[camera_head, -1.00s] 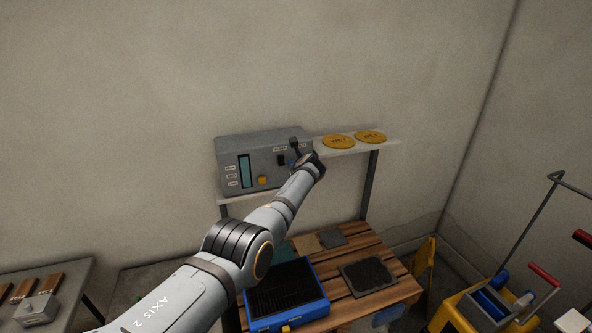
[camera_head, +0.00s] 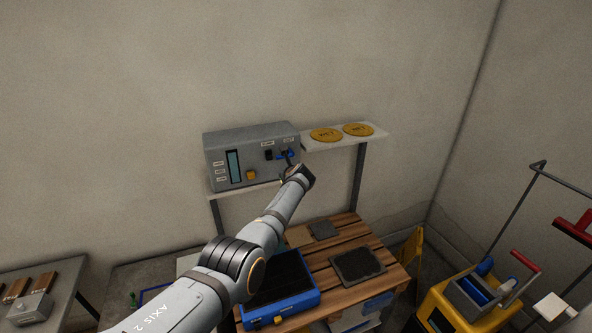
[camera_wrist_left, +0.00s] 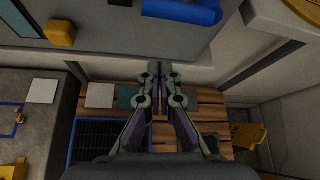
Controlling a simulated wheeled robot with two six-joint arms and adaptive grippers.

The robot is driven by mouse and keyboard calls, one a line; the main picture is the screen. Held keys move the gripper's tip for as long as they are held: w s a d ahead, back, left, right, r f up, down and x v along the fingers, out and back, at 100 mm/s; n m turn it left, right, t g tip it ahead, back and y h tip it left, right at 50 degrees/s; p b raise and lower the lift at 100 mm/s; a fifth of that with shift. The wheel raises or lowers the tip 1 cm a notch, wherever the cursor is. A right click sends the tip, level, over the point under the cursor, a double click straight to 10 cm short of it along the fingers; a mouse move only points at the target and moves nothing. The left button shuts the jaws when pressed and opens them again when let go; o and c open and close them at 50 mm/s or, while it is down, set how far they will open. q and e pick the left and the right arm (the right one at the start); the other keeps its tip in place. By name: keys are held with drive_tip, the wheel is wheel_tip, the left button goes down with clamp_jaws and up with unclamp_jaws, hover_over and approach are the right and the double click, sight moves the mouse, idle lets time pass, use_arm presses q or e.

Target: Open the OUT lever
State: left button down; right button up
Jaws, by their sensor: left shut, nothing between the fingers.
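A grey control box (camera_head: 222,151) stands on a wall shelf. A blue lever (camera_head: 284,155) sits on the right of its front, below a small label too small to read; it looks roughly horizontal. The same blue lever shows large at the top of the left wrist view (camera_wrist_left: 182,11). My left gripper (camera_wrist_left: 159,68) is shut and empty. In the wrist view its tips lie below the lever in the picture, with a gap between them. In the head view my left gripper (camera_head: 290,160) is small and dark beside the lever, so contact there is unclear. My right gripper is not in view.
A yellow knob (camera_head: 251,175) and a dark switch (camera_head: 268,155) are on the box front. Two yellow discs (camera_head: 326,135) lie on the shelf to the right. Below, a slatted wooden table (camera_head: 330,272) holds a blue tray (camera_head: 318,297). A yellow mop bucket (camera_head: 440,298) stands right.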

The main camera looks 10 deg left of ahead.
use_arm(q)
drive_tip(key=v, duration=0.9)
drive_tip(key=shift+w+r+p, duration=0.15)
drive_tip(key=shift+w+p, duration=0.1)
drive_tip(key=shift+p, duration=0.05)
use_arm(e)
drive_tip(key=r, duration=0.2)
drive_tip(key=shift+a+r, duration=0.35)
